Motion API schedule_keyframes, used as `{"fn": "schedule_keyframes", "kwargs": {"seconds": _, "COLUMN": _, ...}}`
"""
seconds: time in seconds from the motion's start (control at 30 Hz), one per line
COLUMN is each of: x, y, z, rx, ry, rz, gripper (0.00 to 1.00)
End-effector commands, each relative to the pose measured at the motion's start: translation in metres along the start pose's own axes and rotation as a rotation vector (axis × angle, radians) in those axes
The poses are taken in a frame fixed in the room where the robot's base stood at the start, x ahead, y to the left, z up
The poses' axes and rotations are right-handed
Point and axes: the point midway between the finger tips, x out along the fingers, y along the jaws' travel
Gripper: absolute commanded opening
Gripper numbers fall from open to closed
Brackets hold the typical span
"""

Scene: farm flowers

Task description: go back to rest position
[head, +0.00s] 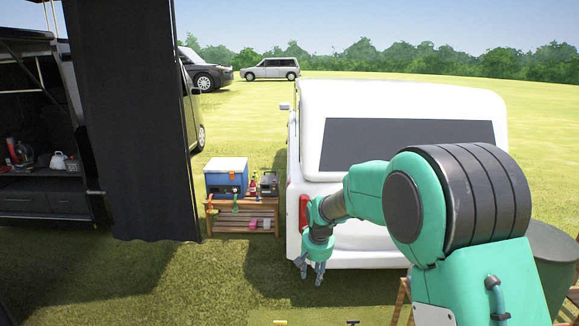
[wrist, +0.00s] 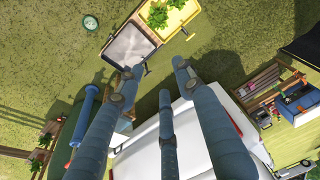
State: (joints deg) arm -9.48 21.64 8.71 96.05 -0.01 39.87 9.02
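My gripper (head: 311,272) hangs low on my teal arm, in front of the white van's rear left corner, with its fingers pointing down. In the wrist view its three blue-grey fingers (wrist: 157,76) stand apart, and nothing shows between the tips. The gripper is open and empty. My arm reaches forward from the right side of the head view, elbow bent, covering part of the van's back.
The white van (head: 400,100) stands close behind my arm. A wooden rack (head: 267,222) bears a blue cooler (head: 226,180). A black curtain (head: 125,120) hangs left. The wrist view shows a grey tray (wrist: 128,47) beside a yellow planter (wrist: 186,30). Grass left of the gripper is clear.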

Motion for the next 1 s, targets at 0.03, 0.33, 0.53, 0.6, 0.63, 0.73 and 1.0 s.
{"fn": "schedule_keyframes", "kwargs": {"seconds": 0.03, "x": -0.019, "y": 0.005, "z": 0.005, "rx": 0.001, "ry": 0.01, "rz": 0.0, "gripper": 0.36}}
{"fn": "schedule_keyframes", "kwargs": {"seconds": 0.33, "x": -0.105, "y": 0.029, "z": 0.047, "rx": 0.002, "ry": 0.047, "rz": 0.001, "gripper": 0.36}}
{"fn": "schedule_keyframes", "kwargs": {"seconds": 0.53, "x": -0.157, "y": 0.044, "z": 0.08, "rx": 0.001, "ry": 0.075, "rz": 0.003, "gripper": 0.36}}
{"fn": "schedule_keyframes", "kwargs": {"seconds": 0.6, "x": -0.173, "y": 0.049, "z": 0.093, "rx": 0.002, "ry": 0.084, "rz": 0.003, "gripper": 0.36}}
{"fn": "schedule_keyframes", "kwargs": {"seconds": 0.63, "x": -0.179, "y": 0.051, "z": 0.1, "rx": 0.002, "ry": 0.086, "rz": 0.004, "gripper": 0.36}}
{"fn": "schedule_keyframes", "kwargs": {"seconds": 0.73, "x": -0.2, "y": 0.058, "z": 0.12, "rx": 0.002, "ry": 0.099, "rz": 0.005, "gripper": 0.36}}
{"fn": "schedule_keyframes", "kwargs": {"seconds": 1.0, "x": -0.25, "y": 0.075, "z": 0.178, "rx": 0.001, "ry": 0.134, "rz": 0.01, "gripper": 0.36}}
